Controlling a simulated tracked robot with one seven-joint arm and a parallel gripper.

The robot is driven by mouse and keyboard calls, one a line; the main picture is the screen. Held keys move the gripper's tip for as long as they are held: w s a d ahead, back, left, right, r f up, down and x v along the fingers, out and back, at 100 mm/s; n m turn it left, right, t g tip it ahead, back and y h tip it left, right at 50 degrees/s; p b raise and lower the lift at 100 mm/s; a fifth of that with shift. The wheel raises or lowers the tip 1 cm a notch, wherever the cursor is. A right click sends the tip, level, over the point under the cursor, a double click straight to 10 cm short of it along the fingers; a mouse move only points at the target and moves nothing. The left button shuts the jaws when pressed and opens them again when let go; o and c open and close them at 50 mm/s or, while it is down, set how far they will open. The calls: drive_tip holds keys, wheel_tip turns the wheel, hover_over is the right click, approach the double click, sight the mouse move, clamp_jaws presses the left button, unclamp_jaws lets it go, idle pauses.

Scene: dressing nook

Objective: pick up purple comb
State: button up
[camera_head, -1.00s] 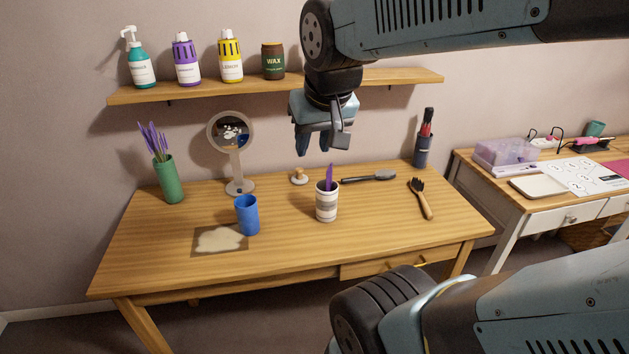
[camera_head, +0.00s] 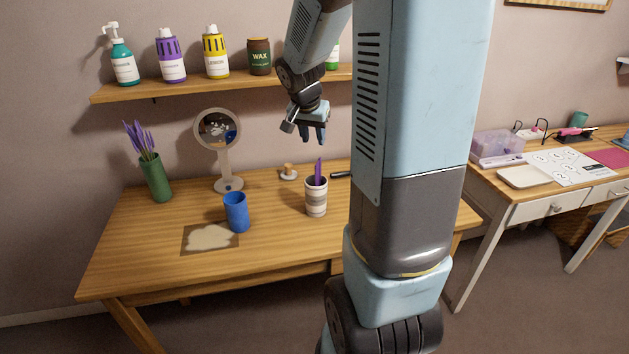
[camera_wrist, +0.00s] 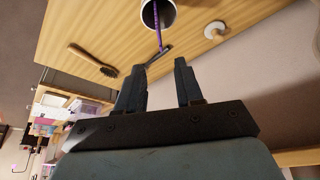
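The purple comb (camera_head: 318,169) stands in a white and grey striped cup (camera_head: 316,203) on the wooden table, its upper part sticking out above the rim. The lower part is hidden inside the cup. In the wrist view, the comb (camera_wrist: 158,28) shows as a thin purple strip coming out of the cup (camera_wrist: 168,14), ahead of the fingertips. My gripper (camera_head: 314,139) points down above and behind the cup, apart from the comb. Its two fingers (camera_wrist: 157,78) are spread, with nothing between them.
A blue cup (camera_head: 236,212), a round mirror (camera_head: 228,178), a green vase (camera_head: 156,180) and a small knobbed object (camera_head: 289,173) stand on the table. A shelf (camera_head: 190,88) with bottles hangs above. In the wrist view, a wooden brush (camera_wrist: 90,58) lies beside a dark flat tool (camera_wrist: 160,54).

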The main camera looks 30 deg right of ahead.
sight(319, 166)
drive_tip(key=x, duration=1.4)
drive_tip(key=shift+a+f, duration=0.1)
drive_tip(key=shift+f, duration=0.05)
clamp_jaws()
idle(0.4)
